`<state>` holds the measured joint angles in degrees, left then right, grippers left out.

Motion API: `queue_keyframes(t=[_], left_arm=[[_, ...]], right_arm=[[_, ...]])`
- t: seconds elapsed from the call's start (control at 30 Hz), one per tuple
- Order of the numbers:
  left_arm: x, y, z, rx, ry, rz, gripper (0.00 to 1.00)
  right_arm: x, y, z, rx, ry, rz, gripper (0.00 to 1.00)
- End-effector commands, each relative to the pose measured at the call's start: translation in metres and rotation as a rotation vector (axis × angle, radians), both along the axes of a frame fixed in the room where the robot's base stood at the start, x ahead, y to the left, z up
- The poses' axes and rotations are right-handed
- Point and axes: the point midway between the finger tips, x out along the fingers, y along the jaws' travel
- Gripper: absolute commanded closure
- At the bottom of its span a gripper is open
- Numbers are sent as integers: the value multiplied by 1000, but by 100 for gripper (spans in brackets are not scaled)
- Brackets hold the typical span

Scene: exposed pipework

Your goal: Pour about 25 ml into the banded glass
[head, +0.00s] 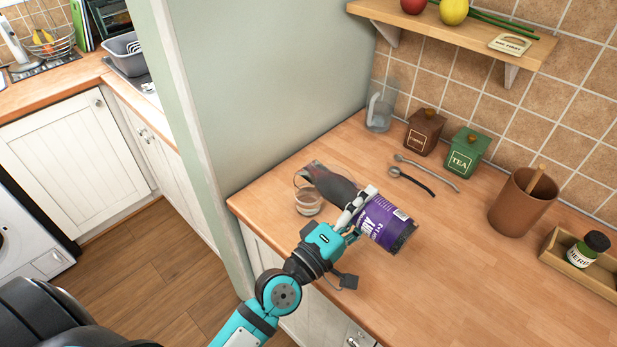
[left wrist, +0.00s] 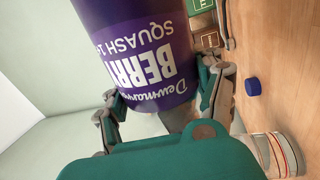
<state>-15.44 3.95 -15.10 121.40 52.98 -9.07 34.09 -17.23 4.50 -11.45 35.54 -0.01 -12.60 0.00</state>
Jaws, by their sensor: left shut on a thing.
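A dark berry squash bottle with a purple label (head: 378,219) is tipped over, its narrower end pointing left toward the glass and its base to the right. My left gripper (head: 356,207) is shut around the bottle and holds it above the counter. The bottle's label also fills the top of the left wrist view (left wrist: 140,55). The clear banded glass (head: 308,201) stands upright on the counter beneath the bottle's mouth end. Its thin reddish band shows in the left wrist view (left wrist: 281,155). I cannot tell the liquid level for certain. My right gripper is out of view.
A blue cap (left wrist: 252,87) lies on the counter. Two spoons (head: 413,181), a brown canister (head: 424,132), a green tea canister (head: 466,151), a clear jug (head: 380,109) and a brown pot (head: 521,203) stand behind. The front right counter is clear.

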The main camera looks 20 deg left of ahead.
Motion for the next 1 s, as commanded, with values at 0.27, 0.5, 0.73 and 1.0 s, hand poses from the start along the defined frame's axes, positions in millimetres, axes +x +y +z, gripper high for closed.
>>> queue_keyframes(t=[0.27,0.5,0.73,1.0], left_arm=[[0,0,4,-31,9,1,83],[0,0,7,-56,19,2,83],[0,1,10,-78,28,2,83],[0,1,11,-95,35,1,83]], right_arm=[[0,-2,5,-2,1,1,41],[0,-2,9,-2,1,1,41],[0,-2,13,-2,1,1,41],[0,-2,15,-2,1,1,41]])
